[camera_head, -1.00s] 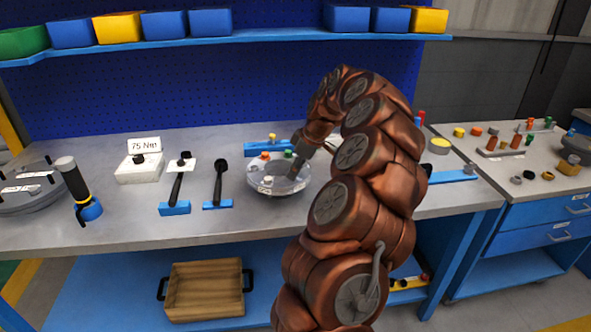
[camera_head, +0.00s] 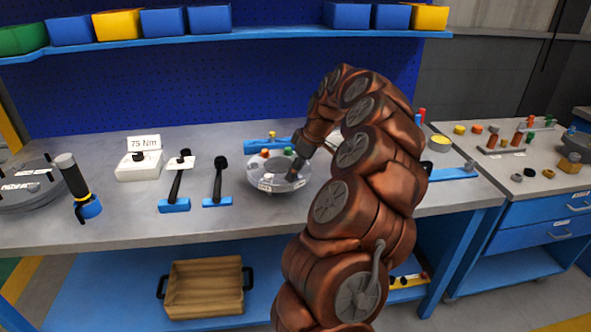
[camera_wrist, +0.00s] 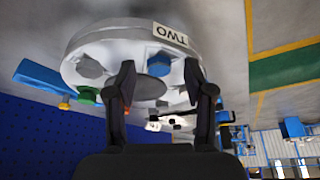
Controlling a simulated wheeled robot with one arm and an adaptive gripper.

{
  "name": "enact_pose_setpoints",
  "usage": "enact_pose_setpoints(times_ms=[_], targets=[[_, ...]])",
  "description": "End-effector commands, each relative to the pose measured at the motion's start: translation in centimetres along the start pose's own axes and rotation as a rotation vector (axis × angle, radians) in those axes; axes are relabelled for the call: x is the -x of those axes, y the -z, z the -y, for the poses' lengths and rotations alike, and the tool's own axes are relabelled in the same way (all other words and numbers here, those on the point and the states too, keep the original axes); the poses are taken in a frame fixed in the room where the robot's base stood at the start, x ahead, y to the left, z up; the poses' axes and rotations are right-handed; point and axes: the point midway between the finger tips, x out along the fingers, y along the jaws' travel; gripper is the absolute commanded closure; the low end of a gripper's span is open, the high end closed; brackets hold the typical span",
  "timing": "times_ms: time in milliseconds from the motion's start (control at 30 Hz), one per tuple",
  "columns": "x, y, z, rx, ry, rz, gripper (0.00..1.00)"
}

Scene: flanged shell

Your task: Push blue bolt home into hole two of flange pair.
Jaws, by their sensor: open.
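The flange pair (camera_head: 262,187) is a round grey shell on the bench, and its rim shows large in the wrist view (camera_wrist: 76,62). A label reading TWO (camera_wrist: 170,34) is on the rim. A blue bolt (camera_wrist: 165,61) stands in the flange near that label, between my fingers in the picture; its depth is hidden. In the head view my gripper (camera_head: 294,172) covers the flange's right part, and the blue bolt is not visible.
Two black-handled tools (camera_head: 176,188) (camera_head: 219,184) in blue holders and a white block marked 75 Nm (camera_head: 139,168) stand left of the flange. A blue holder (camera_head: 262,145) is behind it. A dark torch-like tool (camera_head: 75,183) is farther left. Bare bench lies in front.

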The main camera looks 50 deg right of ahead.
Motion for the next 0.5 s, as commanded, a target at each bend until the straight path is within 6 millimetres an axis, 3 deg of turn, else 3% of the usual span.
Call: enact_pose_setpoints(times_ms=[167,500], targets=[[1.4,0.1,-0.1,0.0,-0.003,-0.001,0.47],[7.5,0.0,-0.1,-0.002,-0.005,-0.002,0.47]])
